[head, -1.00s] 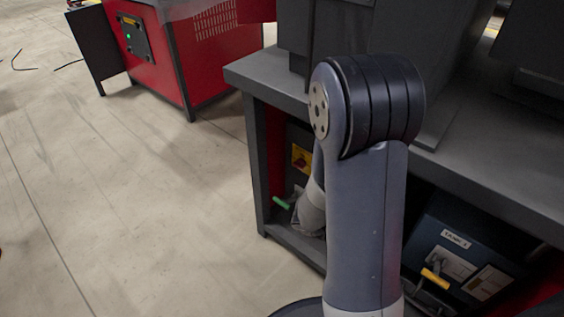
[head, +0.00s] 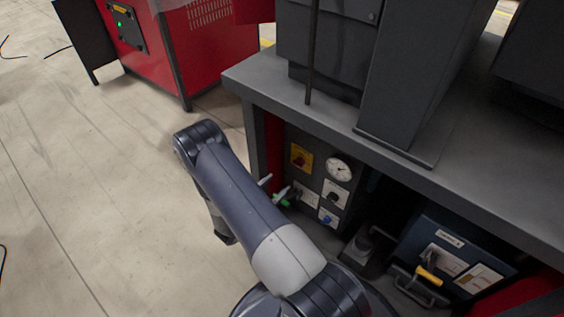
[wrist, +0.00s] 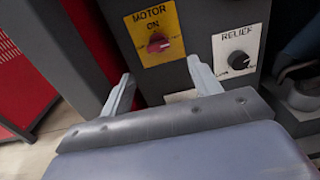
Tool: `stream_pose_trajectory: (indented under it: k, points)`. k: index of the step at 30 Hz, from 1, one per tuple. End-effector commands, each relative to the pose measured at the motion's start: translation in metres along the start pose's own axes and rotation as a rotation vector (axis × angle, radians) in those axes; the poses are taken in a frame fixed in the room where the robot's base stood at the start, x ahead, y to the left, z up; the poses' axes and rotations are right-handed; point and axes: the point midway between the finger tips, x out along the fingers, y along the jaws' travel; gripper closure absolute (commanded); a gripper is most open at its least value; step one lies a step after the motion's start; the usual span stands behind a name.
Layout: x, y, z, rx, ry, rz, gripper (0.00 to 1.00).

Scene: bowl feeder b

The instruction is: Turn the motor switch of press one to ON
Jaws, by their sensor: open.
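The motor switch is a red knob (wrist: 158,43) on a yellow plate (wrist: 146,22) marked MOTOR and ON. It also shows as the red and yellow switch (head: 301,158) on the dark panel under the bench in the head view. Its grip looks about crosswise, but I cannot tell its exact setting. My gripper (wrist: 160,74) is open and empty, its two fingers pointing at the panel. The switch appears above the gap between the fingertips, apart from them. In the head view my gripper (head: 273,187) is mostly hidden behind my arm, with fingertips near the panel's left side.
A black RELIEF knob (wrist: 239,60) sits right of the switch. A gauge (head: 339,169) and a blue knob (head: 327,219) share the panel. The bench top (head: 300,108) overhangs the panel. Open floor lies left.

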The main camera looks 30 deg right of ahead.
Motion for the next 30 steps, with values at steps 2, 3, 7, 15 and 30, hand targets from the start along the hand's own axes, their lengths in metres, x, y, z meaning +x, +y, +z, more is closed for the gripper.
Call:
stream_pose_trajectory:
  k: [2,3,7,15,30]
  points:
    - [0.001,0.001,-0.002,-0.003,-0.004,0.008,0.41]
    - [0.003,0.001,-0.003,-0.003,-0.004,0.008,0.41]
    - [0.016,0.001,-0.003,-0.002,-0.004,0.005,0.41]
    - [0.062,0.001,-0.004,-0.001,-0.004,0.003,0.41]
    - [0.108,0.002,-0.002,-0.003,-0.004,0.008,0.41]
